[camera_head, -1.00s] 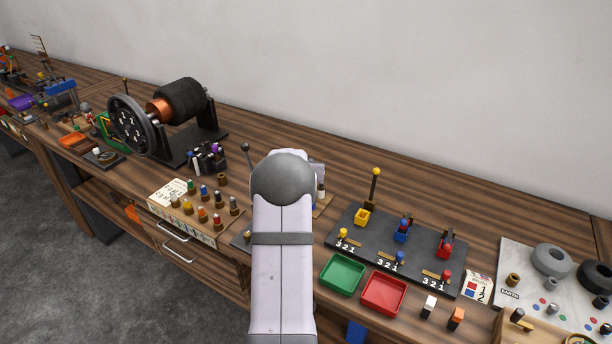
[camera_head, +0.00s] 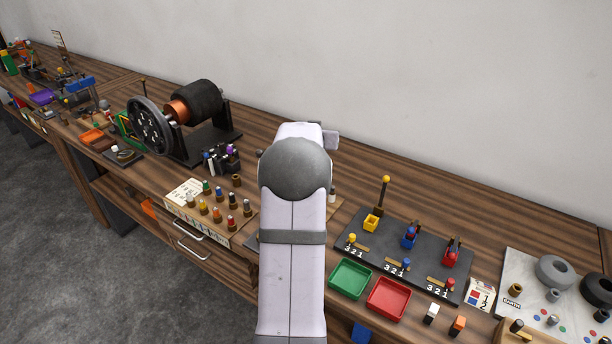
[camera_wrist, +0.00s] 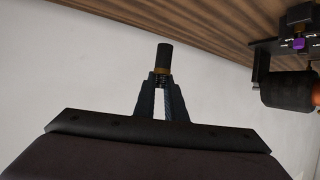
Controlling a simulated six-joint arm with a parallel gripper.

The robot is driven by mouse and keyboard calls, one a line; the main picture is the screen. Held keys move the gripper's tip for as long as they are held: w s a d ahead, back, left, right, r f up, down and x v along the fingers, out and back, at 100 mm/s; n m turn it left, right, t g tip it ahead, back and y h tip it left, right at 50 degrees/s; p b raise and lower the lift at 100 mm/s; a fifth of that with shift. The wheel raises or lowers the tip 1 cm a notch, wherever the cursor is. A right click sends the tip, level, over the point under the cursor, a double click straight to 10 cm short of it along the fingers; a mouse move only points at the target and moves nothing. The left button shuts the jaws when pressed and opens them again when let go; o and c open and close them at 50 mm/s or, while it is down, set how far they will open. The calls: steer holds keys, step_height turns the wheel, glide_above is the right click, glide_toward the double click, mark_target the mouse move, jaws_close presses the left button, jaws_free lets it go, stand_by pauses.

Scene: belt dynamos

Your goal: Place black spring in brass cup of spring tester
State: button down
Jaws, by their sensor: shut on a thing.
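In the wrist view my gripper (camera_wrist: 162,90) is shut on a small dark piece, the black spring (camera_wrist: 164,57), with a black cylindrical end and a brass-coloured band beyond the fingertips. A few coil-like rings show between the fingers. The piece lies in line with the fingers, against the plain wall, and touches nothing else that I can see. In the head view my arm hides the gripper and the spring. I cannot make out the spring tester or its brass cup; part of the bench is hidden behind my arm.
A dynamo (camera_head: 150,125) with a black wheel stands left on the bench. A rack of coloured pegs (camera_head: 215,225) sits left of my arm. Right are a black board (camera_head: 435,268) with levers, a green tray (camera_head: 350,279) and a red tray (camera_head: 389,298). The back strip of bench is clear.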

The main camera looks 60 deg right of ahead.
steer(key=shift+s+r, duration=0.1)
steer(key=shift+r, duration=0.15)
